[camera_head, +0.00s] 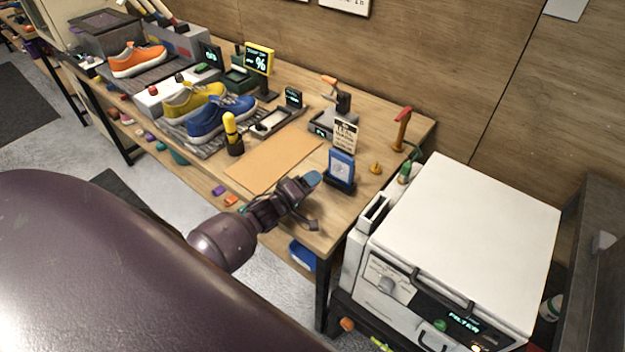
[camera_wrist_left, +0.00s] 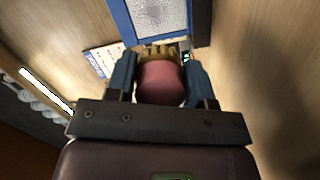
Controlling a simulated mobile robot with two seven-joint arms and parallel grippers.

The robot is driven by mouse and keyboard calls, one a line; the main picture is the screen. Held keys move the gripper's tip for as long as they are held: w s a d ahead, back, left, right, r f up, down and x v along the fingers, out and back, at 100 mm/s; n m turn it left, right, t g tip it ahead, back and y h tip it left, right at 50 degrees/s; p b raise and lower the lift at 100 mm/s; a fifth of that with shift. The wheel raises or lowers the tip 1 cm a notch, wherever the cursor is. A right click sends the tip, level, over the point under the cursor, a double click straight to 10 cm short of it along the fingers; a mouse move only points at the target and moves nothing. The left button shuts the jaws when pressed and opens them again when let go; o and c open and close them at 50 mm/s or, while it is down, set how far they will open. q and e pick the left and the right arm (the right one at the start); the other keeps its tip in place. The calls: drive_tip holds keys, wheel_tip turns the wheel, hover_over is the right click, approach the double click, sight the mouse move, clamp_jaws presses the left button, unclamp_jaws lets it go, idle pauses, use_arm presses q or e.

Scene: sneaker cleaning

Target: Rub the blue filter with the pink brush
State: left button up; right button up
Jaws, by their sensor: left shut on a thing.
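The blue filter (camera_head: 341,167) stands upright in a dark holder near the front right corner of the workbench. Its blue frame and pale mesh also show at the top of the left wrist view (camera_wrist_left: 158,14). My left gripper (camera_head: 306,186) is just left of the filter. In the left wrist view its blue fingers are shut on the pink brush (camera_wrist_left: 160,84), whose yellow-brown bristles point toward the filter. The bristles are close to the filter's lower edge; I cannot tell whether they touch. The brush is hidden in the head view. My right gripper is not in view.
A white box-shaped machine (camera_head: 470,240) with a filter display stands right of the bench. A tan mat (camera_head: 270,160) lies left of the filter. Blue shoe (camera_head: 220,118), yellow shoe (camera_head: 190,100) and a small sign (camera_head: 345,135) stand farther back. A red-handled tool (camera_head: 402,128) is behind.

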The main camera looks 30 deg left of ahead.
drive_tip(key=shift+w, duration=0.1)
use_arm(q)
drive_tip(key=shift+s, duration=0.5)
drive_tip(key=shift+s+a, duration=0.15)
drive_tip(key=shift+s, duration=0.85)
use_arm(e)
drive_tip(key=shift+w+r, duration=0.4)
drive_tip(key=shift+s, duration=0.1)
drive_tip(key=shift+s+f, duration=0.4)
